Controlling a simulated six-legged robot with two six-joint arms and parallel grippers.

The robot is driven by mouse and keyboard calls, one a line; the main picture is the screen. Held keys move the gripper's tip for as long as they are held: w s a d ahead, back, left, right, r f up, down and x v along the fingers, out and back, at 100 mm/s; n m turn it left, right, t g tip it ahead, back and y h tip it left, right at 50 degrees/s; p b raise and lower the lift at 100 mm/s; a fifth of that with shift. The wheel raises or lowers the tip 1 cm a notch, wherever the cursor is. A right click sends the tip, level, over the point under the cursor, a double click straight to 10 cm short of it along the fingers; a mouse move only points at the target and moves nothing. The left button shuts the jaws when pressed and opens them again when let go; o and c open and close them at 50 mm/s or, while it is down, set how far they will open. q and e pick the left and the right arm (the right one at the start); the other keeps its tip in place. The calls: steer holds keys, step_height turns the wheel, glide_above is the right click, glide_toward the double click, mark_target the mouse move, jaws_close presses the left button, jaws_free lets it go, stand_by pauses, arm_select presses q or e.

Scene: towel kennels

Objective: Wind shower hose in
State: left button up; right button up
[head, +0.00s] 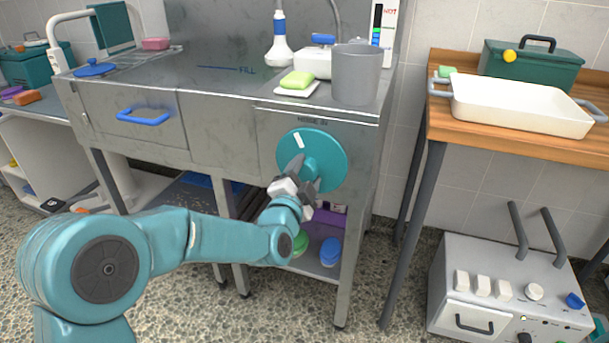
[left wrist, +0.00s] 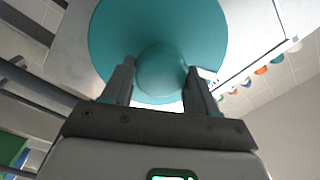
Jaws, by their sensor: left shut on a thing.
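A round teal hose reel wheel (head: 325,151) with a white mark near its upper left is mounted on the front of the grey metal sink unit, under a small label. My left gripper (head: 305,175) is at the wheel, its fingers around the central knob. In the left wrist view the wheel (left wrist: 118,38) fills the top, and the knob (left wrist: 161,72) sits between the two fingers of the left gripper (left wrist: 161,85). The shower head (head: 279,45), white with a blue neck, stands on the sink top at the back. My right gripper is not in view.
A grey cup (head: 356,75) and a green soap (head: 297,80) on a dish stand near the counter edge above the wheel. A wooden table (head: 480,122) with a white tray (head: 520,104) stands right. A grey machine (head: 500,290) sits on the floor below.

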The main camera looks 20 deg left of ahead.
arm_select(q)
steer(key=shift+m, duration=2.2)
steer(key=o, duration=1.5)
steer(key=s+b, duration=0.1)
steer(key=s, duration=1.5)
steer(key=shift+s+a+f+b, duration=0.15)
steer(key=shift+f+b, duration=0.2)
steer(key=shift+f, duration=0.05)
